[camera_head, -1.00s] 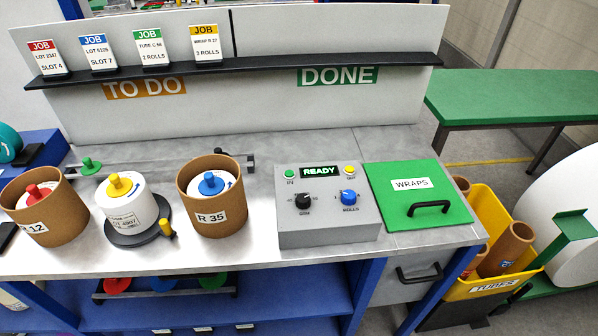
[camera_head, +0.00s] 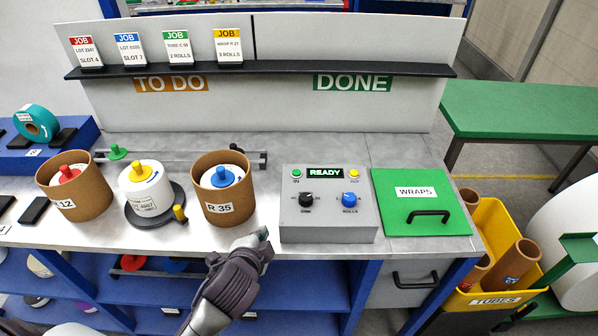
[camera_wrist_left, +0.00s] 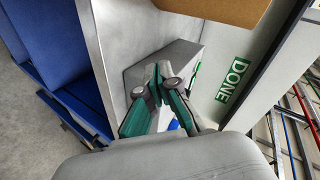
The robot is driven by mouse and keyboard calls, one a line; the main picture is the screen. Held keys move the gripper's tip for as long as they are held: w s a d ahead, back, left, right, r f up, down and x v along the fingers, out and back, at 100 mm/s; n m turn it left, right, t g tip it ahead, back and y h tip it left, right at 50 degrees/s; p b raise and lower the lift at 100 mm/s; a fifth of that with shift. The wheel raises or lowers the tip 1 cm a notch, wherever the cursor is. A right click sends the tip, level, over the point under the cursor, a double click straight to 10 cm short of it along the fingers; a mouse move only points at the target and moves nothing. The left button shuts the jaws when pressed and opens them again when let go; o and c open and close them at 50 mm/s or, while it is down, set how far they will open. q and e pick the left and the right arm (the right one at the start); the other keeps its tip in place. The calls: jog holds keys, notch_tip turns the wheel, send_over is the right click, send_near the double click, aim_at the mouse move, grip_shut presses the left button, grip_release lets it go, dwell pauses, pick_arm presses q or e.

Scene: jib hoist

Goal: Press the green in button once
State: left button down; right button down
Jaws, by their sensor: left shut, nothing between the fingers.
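The green IN button (camera_head: 296,173) sits at the upper left of the grey control box (camera_head: 328,216), beside the lit READY display (camera_head: 325,173). A yellow button (camera_head: 354,173), a black knob (camera_head: 306,199) and a blue ROLLS knob (camera_head: 349,199) share the box. My left gripper (camera_head: 262,236) is shut and empty, at the bench's front edge, left of and in front of the box, apart from the button. The left wrist view shows its closed fingers (camera_wrist_left: 158,80) against the grey box, and the green button is not clear there. My right gripper is not in view.
A brown tube marked R 35 (camera_head: 222,189) stands just left of the box. A green WRAPS lid (camera_head: 415,220) with a black handle is on the right. A shelf (camera_head: 260,71) with job cards runs behind. The bench between box and shelf is clear.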

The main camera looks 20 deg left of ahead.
pick_arm(q)
jog(key=w+d+r+m+t+h, duration=0.1)
jog(key=w+d+r+m+t, duration=0.35)
jog(key=w+r+m, duration=0.45)
jog(key=w+d+r+m+h, duration=0.1)
jog(key=d+r+m+h, duration=0.35)
jog(key=m, duration=0.55)
jog(key=w+d+r+m+g+h, duration=0.1)
jog(key=w+d+r+m+h, duration=0.15)
jog(key=m+h, duration=0.45)
jog(key=w+d+r+m+h, duration=0.1)
jog(key=d+r+m+h, duration=0.3)
jog(key=m, duration=0.8)
jog(key=w+a+f+m+g+y, duration=0.3)
jog(key=a+m, duration=0.4)
jog(key=m, duration=0.3)
jog(key=w+a+f+m+g+y, duration=0.4)
jog(key=a+m+y, duration=0.3)
jog(key=m, duration=0.3)
jog(key=shift+w+a+f, duration=0.2)
jog(key=shift+w, duration=0.5)
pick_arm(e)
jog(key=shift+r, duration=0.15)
pick_arm(q)
jog(key=shift+g, duration=0.25)
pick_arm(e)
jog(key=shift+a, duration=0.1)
